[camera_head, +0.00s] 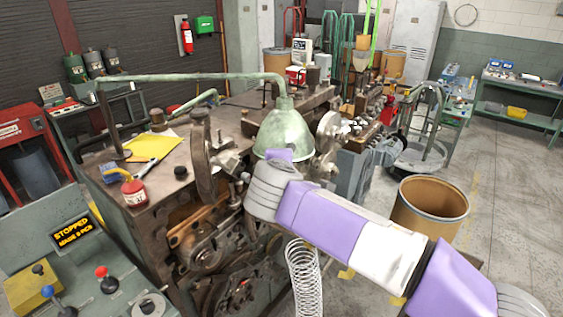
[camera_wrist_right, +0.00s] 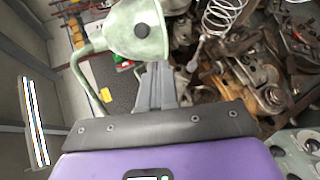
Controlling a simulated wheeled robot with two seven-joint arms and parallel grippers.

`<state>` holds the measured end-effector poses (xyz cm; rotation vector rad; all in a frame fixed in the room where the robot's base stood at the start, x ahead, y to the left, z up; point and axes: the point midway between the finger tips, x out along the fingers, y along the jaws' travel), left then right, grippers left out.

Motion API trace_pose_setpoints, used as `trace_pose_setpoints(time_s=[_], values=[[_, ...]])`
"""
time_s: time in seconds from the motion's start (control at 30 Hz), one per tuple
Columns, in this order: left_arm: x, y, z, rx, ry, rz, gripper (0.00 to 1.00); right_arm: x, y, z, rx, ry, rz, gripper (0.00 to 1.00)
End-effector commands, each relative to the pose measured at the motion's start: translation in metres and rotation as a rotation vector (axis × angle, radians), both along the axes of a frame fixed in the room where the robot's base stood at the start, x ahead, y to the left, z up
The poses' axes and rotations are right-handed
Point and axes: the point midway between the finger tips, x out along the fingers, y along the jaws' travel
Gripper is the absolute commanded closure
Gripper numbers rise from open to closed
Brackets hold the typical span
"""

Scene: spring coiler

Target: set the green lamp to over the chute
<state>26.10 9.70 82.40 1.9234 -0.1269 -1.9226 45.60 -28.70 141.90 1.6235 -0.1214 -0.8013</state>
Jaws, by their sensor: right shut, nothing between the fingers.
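The green lamp (camera_head: 284,132) hangs from its long jointed arm above the middle of the coiling machine, its shade facing down. It also shows in the right wrist view (camera_wrist_right: 125,28), with a dark round knob on the shade. My right arm reaches in from the right, its hand just below the lamp's rim. My right gripper (camera_wrist_right: 160,72) is shut and empty, its tips beside the shade's edge; I cannot tell whether they touch it. I cannot make out the chute; my right arm covers part of the machine's front. My left gripper is not in view.
A coiled spring (camera_head: 303,275) stands below my right arm. A brown drum (camera_head: 430,208) is on the floor to the right. A control panel (camera_head: 85,285) with levers is front left.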

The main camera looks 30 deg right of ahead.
Motion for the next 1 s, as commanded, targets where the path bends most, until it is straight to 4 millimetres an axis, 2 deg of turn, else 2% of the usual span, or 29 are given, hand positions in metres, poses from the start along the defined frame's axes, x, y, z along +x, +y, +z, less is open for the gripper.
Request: trace_pose_setpoints(time_s=[0.17,0.6,0.8,1.0], values=[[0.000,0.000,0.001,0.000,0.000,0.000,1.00,0.019,-0.014,-0.013,0.000,0.006,-0.004,1.00],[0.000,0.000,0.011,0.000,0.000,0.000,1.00,0.086,-0.058,-0.050,0.003,0.005,-0.002,1.00],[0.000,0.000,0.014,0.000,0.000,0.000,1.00,0.100,-0.067,-0.059,0.003,0.004,-0.001,1.00],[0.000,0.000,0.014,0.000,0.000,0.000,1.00,0.103,-0.069,-0.060,0.002,0.002,0.000,1.00]])
